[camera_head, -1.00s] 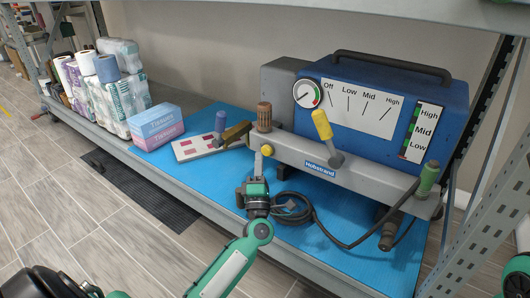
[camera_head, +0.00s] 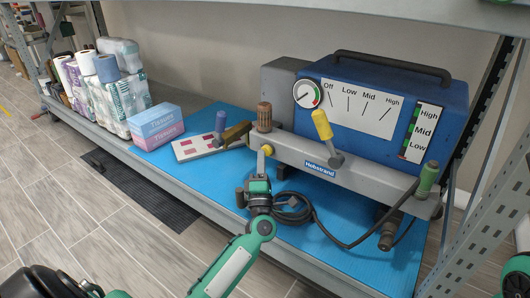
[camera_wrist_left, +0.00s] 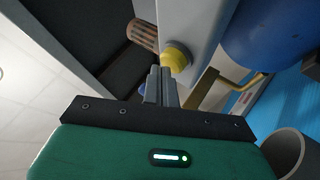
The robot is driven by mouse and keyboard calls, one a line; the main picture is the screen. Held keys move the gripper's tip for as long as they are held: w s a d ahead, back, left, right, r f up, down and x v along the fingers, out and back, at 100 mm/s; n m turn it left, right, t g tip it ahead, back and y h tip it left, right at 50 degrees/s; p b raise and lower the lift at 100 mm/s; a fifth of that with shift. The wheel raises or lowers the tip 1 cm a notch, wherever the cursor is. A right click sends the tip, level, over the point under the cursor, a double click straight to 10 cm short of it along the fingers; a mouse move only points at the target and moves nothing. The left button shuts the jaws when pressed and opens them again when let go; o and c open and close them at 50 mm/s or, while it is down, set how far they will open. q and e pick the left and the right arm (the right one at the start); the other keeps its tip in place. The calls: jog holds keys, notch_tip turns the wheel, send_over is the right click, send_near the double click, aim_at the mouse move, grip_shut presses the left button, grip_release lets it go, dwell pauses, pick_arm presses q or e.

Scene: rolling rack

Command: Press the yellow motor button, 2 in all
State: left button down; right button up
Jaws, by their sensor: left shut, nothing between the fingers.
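The yellow motor button (camera_head: 267,150) is a small round knob on the front of the grey beam of the blue machine (camera_head: 400,90). In the left wrist view the yellow button (camera_wrist_left: 177,58) stands just beyond my fingertips. My left gripper (camera_head: 261,160) is shut and empty, pointing up at the button from below. In the left wrist view its fingers (camera_wrist_left: 160,75) end right by the button's lower edge. I cannot tell whether they touch it. My right gripper is not in view.
A brown knob (camera_head: 264,117) stands above the button, and a yellow-handled lever (camera_head: 322,125) is to its right. A black cable (camera_head: 340,240) lies on the blue mat (camera_head: 210,189). A tissue box (camera_head: 155,127) and the rack post (camera_head: 484,200) flank the area.

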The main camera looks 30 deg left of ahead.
pick_arm(q)
jog(key=shift+w, duration=0.35)
jog(key=shift+s, duration=0.1)
dwell(0.4)
jog(key=shift+s+f+p, duration=0.3)
jog(key=shift+s+p, duration=0.15)
jog(key=shift+s, duration=0.45)
jog(key=shift+s+a+p, duration=0.15)
jog(key=shift+s+p, duration=0.7)
jog(key=shift+s, duration=1.65)
jog(key=shift+r, duration=0.1)
dwell(0.3)
